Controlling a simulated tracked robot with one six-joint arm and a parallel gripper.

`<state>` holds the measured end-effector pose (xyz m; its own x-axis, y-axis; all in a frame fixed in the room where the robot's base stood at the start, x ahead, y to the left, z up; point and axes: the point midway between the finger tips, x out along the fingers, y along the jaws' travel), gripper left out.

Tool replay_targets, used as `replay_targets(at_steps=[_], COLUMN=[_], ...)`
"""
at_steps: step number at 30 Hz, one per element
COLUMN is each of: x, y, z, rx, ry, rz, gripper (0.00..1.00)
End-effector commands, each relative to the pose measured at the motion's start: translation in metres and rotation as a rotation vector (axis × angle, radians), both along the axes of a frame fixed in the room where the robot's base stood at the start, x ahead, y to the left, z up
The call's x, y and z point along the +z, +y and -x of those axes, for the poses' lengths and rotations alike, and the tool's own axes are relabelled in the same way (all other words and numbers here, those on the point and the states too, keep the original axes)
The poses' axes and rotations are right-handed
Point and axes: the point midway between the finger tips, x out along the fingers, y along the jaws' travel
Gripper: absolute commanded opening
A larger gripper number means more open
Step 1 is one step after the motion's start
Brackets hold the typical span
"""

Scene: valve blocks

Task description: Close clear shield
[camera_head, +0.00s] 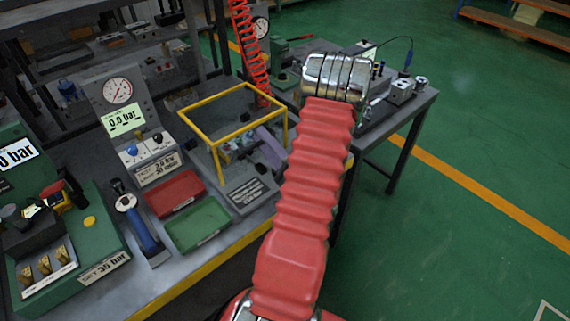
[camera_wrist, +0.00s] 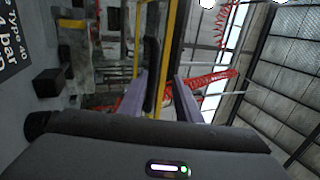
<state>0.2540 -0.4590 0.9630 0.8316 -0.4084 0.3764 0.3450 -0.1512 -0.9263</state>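The shield shows as a yellow frame (camera_head: 196,126) over the middle of the bench in the head view; its panes are too clear to make out, and I cannot tell how far open it is. In the wrist view, a yellow bar of the frame (camera_wrist: 166,50) runs up the picture with a black handle-like bar (camera_wrist: 151,75) beside it. My gripper (camera_wrist: 160,78) has its two lilac fingers apart, and both bars appear between them; I cannot tell whether they touch. In the head view, a lilac finger (camera_head: 270,148) shows by the frame's right side, the rest hidden behind my red arm.
A red tray (camera_head: 174,193) and a green tray (camera_head: 197,225) lie in front of the frame. A gauge panel (camera_head: 118,92) stands left of it. A coiled red hose (camera_head: 250,50) hangs behind.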

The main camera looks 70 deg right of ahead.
Motion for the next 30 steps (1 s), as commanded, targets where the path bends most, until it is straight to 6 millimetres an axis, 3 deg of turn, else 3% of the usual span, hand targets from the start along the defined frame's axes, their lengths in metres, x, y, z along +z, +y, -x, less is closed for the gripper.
replay_targets(at_steps=[6,18,30], x=[-0.008,-0.028,-0.037], y=[0.011,0.032,0.042], z=[0.032,0.075,0.093], rx=[-0.01,-0.013,-0.011], ry=[-0.014,-0.014,-0.013], rz=[0.008,0.01,0.011], gripper=[0.18,0.18,0.18])
